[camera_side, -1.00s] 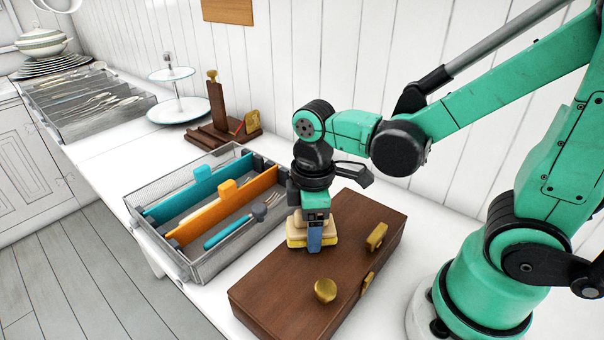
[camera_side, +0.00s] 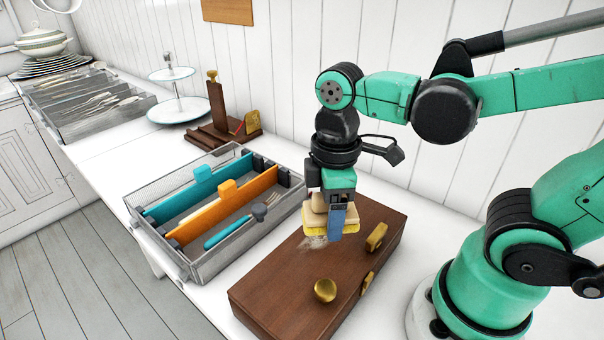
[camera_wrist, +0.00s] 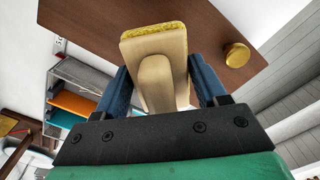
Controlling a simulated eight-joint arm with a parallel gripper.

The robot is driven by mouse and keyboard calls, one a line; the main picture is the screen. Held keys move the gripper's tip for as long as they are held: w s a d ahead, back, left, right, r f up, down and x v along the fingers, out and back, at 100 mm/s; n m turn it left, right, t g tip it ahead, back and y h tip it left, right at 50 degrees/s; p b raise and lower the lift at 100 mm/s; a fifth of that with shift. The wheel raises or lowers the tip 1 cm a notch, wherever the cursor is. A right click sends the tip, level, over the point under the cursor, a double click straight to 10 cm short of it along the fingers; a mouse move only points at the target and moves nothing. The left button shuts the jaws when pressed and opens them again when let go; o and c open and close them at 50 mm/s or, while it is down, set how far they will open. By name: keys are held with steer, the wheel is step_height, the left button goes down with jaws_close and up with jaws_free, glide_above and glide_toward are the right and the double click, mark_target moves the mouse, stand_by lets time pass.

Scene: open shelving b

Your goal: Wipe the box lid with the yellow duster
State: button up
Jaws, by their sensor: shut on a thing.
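The yellow duster (camera_side: 346,229) has a yellow pad under a cream block and handle. My gripper (camera_side: 337,215) is shut on its handle, with the pad facing down over the back part of the brown box lid (camera_side: 285,272). The pad looks slightly above the lid, but I cannot tell for sure whether it touches. In the wrist view the duster (camera_wrist: 152,32) sits between my two blue fingers, over the box (camera_wrist: 85,20).
Brass fittings stand up from the lid: a round knob (camera_side: 325,290) and a handle (camera_side: 376,237). A wire-mesh tray (camera_side: 215,262) with coloured dividers and a fork stands close on the left. A wooden stand (camera_side: 220,130) and a tiered plate (camera_side: 180,110) are behind.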

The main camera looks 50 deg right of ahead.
steer(key=shift+r, duration=1.7)
steer(key=d+r+m, duration=0.3)
steer(key=d+m, duration=0.2)
steer(key=d, duration=0.5)
steer(key=d+r+m, duration=0.2)
steer(key=d+m, duration=0.2)
steer(key=d, duration=0.6)
steer(key=f, duration=1.9)
steer(key=shift+s+a+f, duration=0.15)
steer(key=shift+s+f, duration=0.1)
steer(key=shift+f, duration=0.05)
steer(key=o, duration=1.4)
steer(key=shift+f, duration=0.1)
steer(key=shift+c, duration=0.2)
